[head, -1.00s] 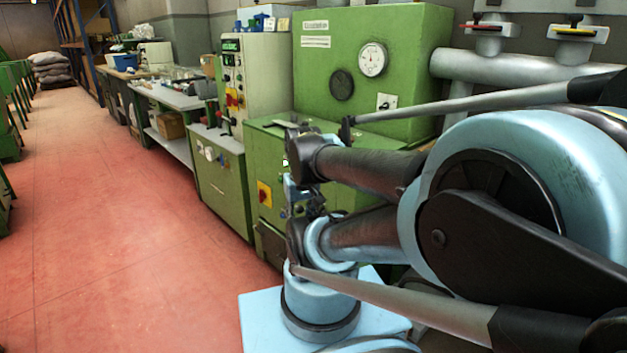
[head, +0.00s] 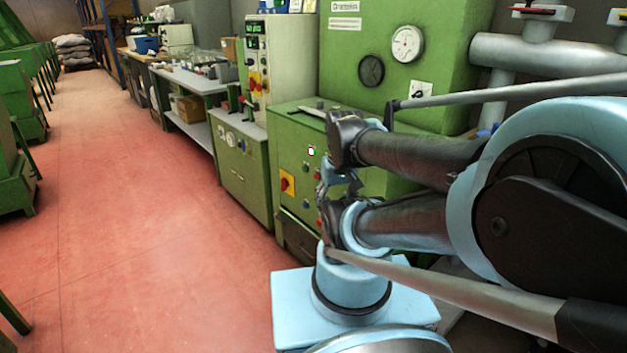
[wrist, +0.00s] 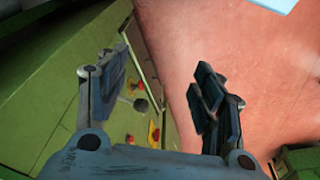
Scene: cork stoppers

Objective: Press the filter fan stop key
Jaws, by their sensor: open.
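The green cabinet (head: 300,130) stands in front of my arm, with small controls on its front face. These are a red knob on a yellow plate (head: 287,183), a small pale lit key (head: 311,151) and several small buttons partly behind my arm. I cannot read which one is the filter fan stop key. My gripper (head: 326,192) is close to this front, partly hidden by my own arm.
A taller green machine with a gauge (head: 407,44) stands behind the cabinet. A pale control panel (head: 268,65) and a workbench (head: 190,82) stand farther left. The red floor (head: 150,220) is clear. Green machines (head: 20,120) line the left side.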

